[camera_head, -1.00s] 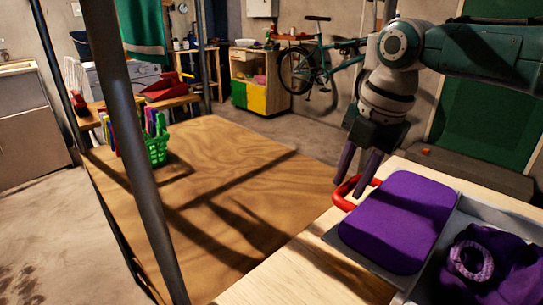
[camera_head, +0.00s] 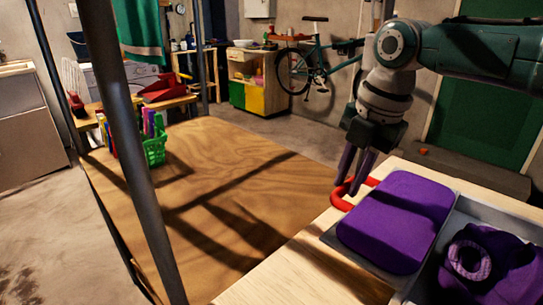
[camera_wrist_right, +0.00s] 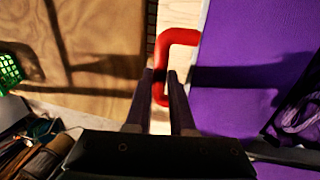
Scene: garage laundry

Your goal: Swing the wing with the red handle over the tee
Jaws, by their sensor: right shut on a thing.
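The wing is a purple padded panel (camera_head: 395,220) with a red handle (camera_head: 343,196) on its left edge. My right gripper (camera_head: 352,186) reaches down at the handle. In the wrist view, the fingers (camera_wrist_right: 162,95) are shut on the red handle (camera_wrist_right: 177,38), beside the purple panel (camera_wrist_right: 240,70). A crumpled purple garment (camera_head: 485,262), likely the tee, lies in the grey tray to the right of the panel. My left gripper is not in view.
A brown wooden table (camera_head: 215,165) extends to the left, with a green basket (camera_head: 155,150) at its far end. A dark post (camera_head: 130,150) crosses the left of the head view. The brown table's middle is clear.

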